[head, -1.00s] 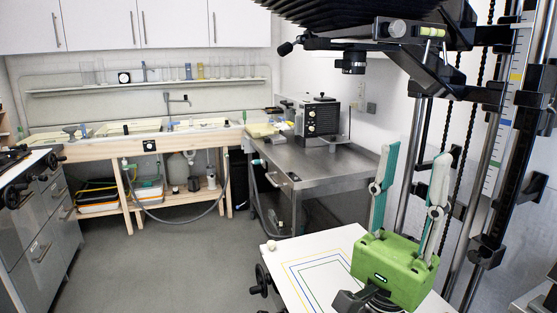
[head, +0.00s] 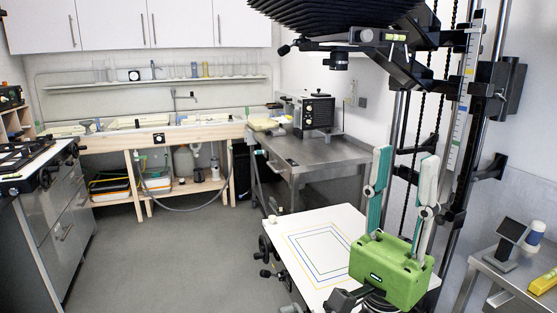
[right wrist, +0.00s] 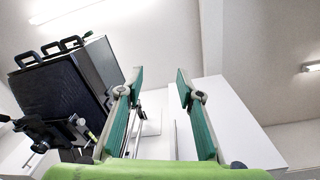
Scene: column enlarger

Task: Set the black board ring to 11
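A black lens (head: 340,62) hangs under the enlarger head, below its black bellows (head: 345,18). It is the only lens I can make out. Its ring marks are too small to read, so I cannot tell its setting. My right gripper (head: 405,158) points up, below and to the right of the lens and apart from it. Its two fingers stand wide apart with nothing between them. They also show open in the right wrist view (right wrist: 159,78), with the black enlarger head (right wrist: 60,90) to their left. My left gripper is not in view.
The white baseboard (head: 320,245) with coloured frame lines lies beneath. The column and ruled scale (head: 462,100) stand right of the gripper. A steel table (head: 325,160) stands behind, and another (head: 520,285) with small devices at the right. The floor at left is clear.

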